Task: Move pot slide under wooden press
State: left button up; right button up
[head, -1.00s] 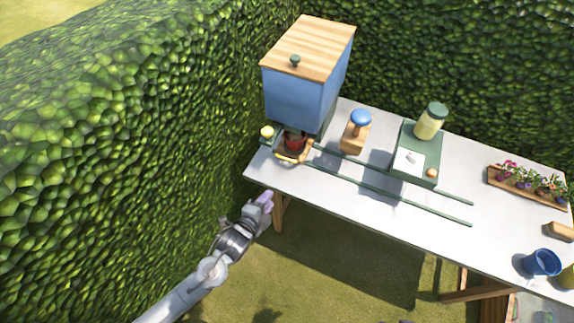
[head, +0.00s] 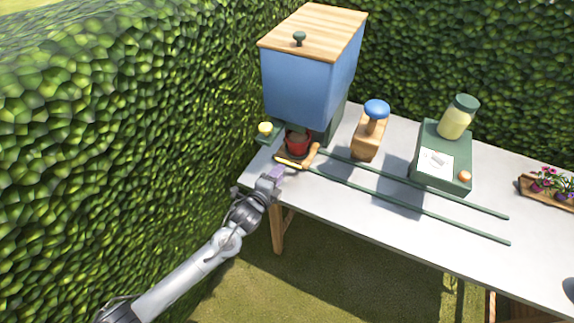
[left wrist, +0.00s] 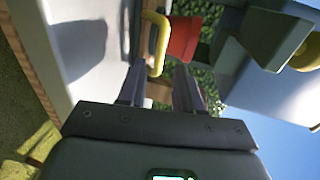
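The red pot (head: 298,142) sits on the wooden pot slide (head: 300,158) at the left end of the rails, beneath the blue hopper. The slide has a yellow handle (head: 292,164) on its front side. The wooden press (head: 368,137) with a blue knob stands behind the rails, right of the pot. My left gripper (head: 273,178) is just in front of the handle, near the table's front-left edge. In the left wrist view its fingers (left wrist: 160,82) are apart, with the yellow handle (left wrist: 158,45) just beyond the tips and the pot (left wrist: 184,40) behind it. My right gripper is out of view.
Two green rails (head: 420,203) run rightward across the white table (head: 380,235). A blue hopper (head: 300,85) with a wooden lid stands over the pot. A green box (head: 442,160) with a jar (head: 458,117) stands behind the rails. A hedge (head: 120,150) closes in the left side.

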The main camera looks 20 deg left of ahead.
aim_at(287, 162)
pick_arm(q)
jog(key=b+x, duration=0.1)
jog(key=x, duration=0.6)
jog(key=shift+w+b, duration=0.1)
jog(key=shift+b, duration=0.2)
jog(key=shift+c, duration=0.3)
grip_shut()
